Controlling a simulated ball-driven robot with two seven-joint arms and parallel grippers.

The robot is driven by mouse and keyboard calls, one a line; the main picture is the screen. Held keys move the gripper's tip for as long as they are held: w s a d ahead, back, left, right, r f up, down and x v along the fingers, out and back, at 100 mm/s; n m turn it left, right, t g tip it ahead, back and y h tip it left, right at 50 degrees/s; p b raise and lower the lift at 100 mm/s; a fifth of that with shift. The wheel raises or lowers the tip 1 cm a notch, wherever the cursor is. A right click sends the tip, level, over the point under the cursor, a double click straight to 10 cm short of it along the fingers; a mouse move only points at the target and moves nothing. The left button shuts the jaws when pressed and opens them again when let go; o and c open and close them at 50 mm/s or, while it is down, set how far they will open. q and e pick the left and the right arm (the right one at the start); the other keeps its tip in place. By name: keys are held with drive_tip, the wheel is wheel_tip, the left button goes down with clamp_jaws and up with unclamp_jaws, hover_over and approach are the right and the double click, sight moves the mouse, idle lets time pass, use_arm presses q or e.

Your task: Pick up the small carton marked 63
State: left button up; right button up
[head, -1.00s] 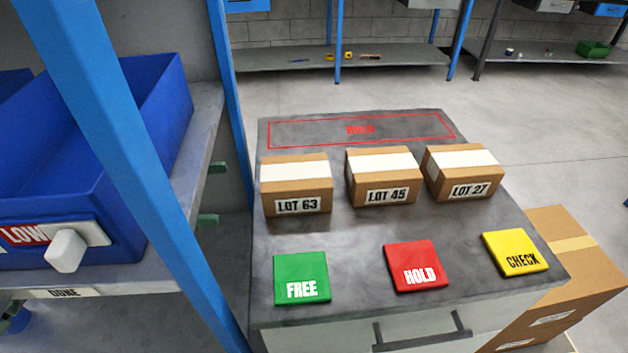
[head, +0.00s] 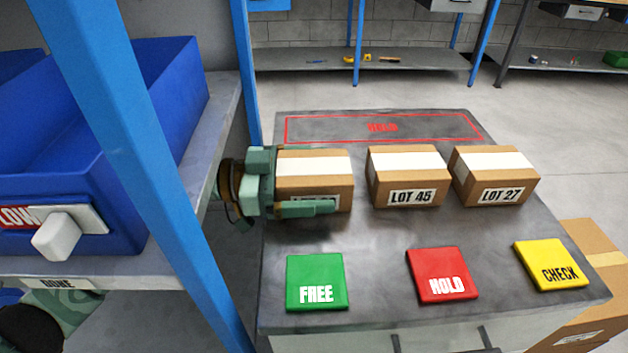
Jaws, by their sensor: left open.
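The small carton marked LOT 63 (head: 318,169) stands at the left of a row of three cartons on the grey bench top. It is brown with a white strip on top. My left gripper (head: 318,190) reaches in from the left and is open at this carton. My right gripper is not in view.
Cartons LOT 45 (head: 406,178) and LOT 27 (head: 494,178) stand to the right. Green FREE (head: 316,277), red HOLD (head: 442,270) and yellow CHECK (head: 551,262) plates lie in front. A blue rack post (head: 140,170) and blue bin (head: 170,110) stand left.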

use_arm(q)
drive_tip(key=shift+r, duration=0.1)
drive_tip(key=c, duration=1.2)
drive_tip(key=shift+c, duration=0.2)
